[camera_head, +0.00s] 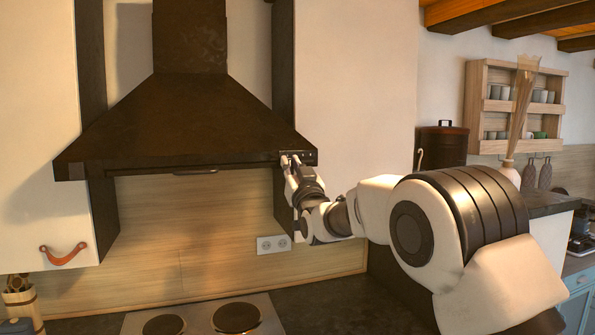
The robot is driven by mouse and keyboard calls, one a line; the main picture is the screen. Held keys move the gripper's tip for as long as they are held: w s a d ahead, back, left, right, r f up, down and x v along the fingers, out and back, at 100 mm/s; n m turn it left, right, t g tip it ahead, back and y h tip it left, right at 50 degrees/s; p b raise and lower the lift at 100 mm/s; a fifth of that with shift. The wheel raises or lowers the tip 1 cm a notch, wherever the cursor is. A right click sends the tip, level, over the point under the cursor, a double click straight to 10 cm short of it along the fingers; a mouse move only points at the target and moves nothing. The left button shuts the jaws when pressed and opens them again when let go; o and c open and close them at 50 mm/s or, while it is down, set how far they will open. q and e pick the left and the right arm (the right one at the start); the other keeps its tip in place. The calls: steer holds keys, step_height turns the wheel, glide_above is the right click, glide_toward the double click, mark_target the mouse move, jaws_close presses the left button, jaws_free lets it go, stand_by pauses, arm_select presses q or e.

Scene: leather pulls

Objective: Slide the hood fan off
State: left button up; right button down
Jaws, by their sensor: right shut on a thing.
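The dark brown range hood (190,115) hangs on the wall at the centre left, with a wide sloping body and a narrow chimney. A small control panel with the fan control (311,157) sits at the right end of its front lip. My right gripper (289,160) reaches in from the right and is at this panel, its fingers shut on the fan control. The fingers hide part of the control, so its setting cannot be read. My left gripper is not in view.
White cabinets flank the hood; the left one has a leather pull (64,254). A cooktop (205,318) lies below. A wall socket (273,244) is under the hood. A dark canister (443,147) and a wall shelf (515,105) are at the right. The space beneath the hood is clear.

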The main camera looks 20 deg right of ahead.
steer(key=c, duration=1.3)
jaws_free()
steer(key=shift+f, duration=0.1)
steer(key=shift+o, duration=0.8)
steer(key=shift+a, duration=0.15)
steer(key=v, duration=1.1)
steer(key=shift+s, duration=0.4)
steer(key=shift+a+f, duration=0.15)
